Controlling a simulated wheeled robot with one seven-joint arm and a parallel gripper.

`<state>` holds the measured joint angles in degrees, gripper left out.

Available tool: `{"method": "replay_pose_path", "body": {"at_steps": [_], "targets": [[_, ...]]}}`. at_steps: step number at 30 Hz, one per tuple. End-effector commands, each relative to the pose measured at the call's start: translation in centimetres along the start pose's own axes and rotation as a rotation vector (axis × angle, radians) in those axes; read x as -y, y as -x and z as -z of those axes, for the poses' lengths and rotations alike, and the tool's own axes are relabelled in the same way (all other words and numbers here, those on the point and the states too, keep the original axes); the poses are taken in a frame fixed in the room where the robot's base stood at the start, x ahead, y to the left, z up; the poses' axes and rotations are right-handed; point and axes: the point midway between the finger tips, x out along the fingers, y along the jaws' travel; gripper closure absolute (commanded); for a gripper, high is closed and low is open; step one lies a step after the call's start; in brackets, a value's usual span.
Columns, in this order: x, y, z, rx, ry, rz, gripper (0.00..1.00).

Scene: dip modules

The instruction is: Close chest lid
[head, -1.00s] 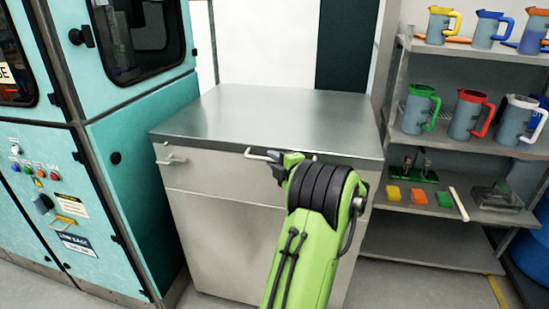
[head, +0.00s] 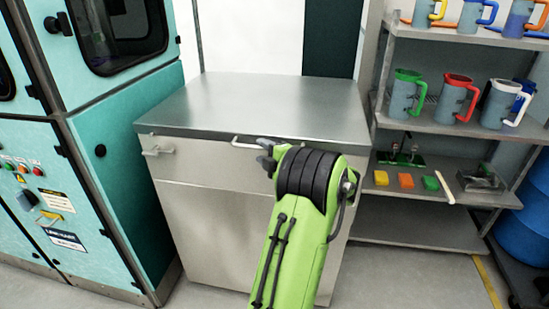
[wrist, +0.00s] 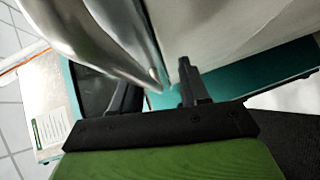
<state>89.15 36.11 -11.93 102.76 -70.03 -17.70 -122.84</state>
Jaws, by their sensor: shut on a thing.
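The chest (head: 215,230) is a grey metal cabinet in the middle of the head view. Its smooth metal lid (head: 250,100) lies flat across the top. A bar handle (head: 243,145) sits at the lid's front edge. My gripper (head: 265,152) is at the right part of this handle and shut on it. In the wrist view, my gripper's two dark fingers (wrist: 158,88) stand either side of shiny metal. My arm hides part of the chest's front right. The exact grip on the handle is partly hidden.
A teal machine (head: 115,150) stands close on the left. A shelf rack (head: 450,130) with several jugs, coloured blocks and tools stands close on the right. A blue barrel (head: 530,225) is at the far right. A latch (head: 155,151) sits at the chest's front left.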

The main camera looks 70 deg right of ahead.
Motion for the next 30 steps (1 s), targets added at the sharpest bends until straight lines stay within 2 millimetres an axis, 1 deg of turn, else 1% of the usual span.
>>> {"method": "replay_pose_path", "body": {"at_steps": [1,5,9,12,15,18,21,30], "targets": [[0.2,1.2,-0.3,0.009,-0.006,0.007,0.61],[0.1,4.8,-0.3,0.012,-0.006,0.003,0.61],[0.1,8.9,-0.2,0.011,-0.007,0.002,0.61],[0.0,11.3,-0.2,0.011,-0.004,-0.001,0.61],[0.0,13.1,-0.1,0.009,-0.003,-0.002,0.61],[0.0,14.2,-0.1,0.006,-0.003,-0.001,0.61],[0.0,14.8,0.0,0.004,-0.001,-0.001,0.61],[0.0,14.9,0.1,0.001,0.0,0.0,0.61]]}}
